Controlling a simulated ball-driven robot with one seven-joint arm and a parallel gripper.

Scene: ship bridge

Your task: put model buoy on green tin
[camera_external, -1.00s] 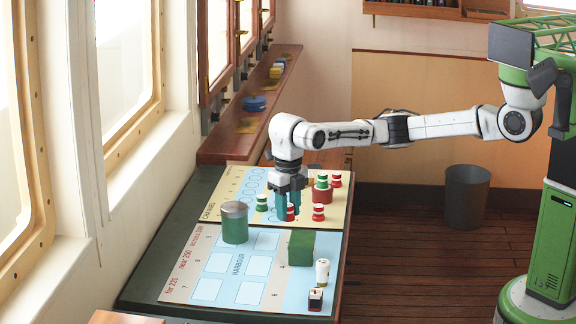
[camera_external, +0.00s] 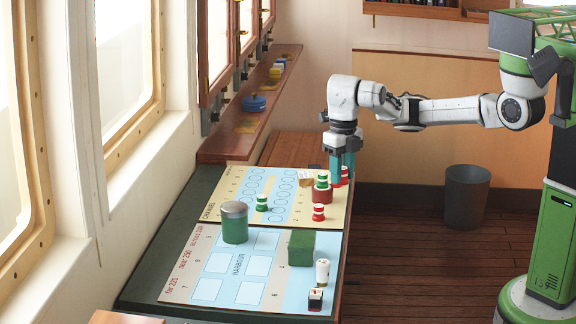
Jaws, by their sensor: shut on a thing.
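The green tin (camera_external: 235,226) stands upright on the chart board, left of centre, with a grey top that has nothing on it. My gripper (camera_external: 342,180) is at the board's far right edge, pointing down, shut on a red-and-white model buoy (camera_external: 345,173) that is partly hidden by the fingers. A green-and-white buoy (camera_external: 322,178) sits on a red tin (camera_external: 323,195) just left of my gripper. Another red-and-white buoy (camera_external: 318,212) and a green-and-white buoy (camera_external: 262,202) stand on the board.
A green block (camera_external: 301,247), a white piece (camera_external: 322,271) and a dark-and-red piece (camera_external: 316,299) stand on the near right of the board (camera_external: 190,288). A window ledge (camera_external: 235,145) with small objects runs behind on the left. A grey bin (camera_external: 466,197) stands on the floor.

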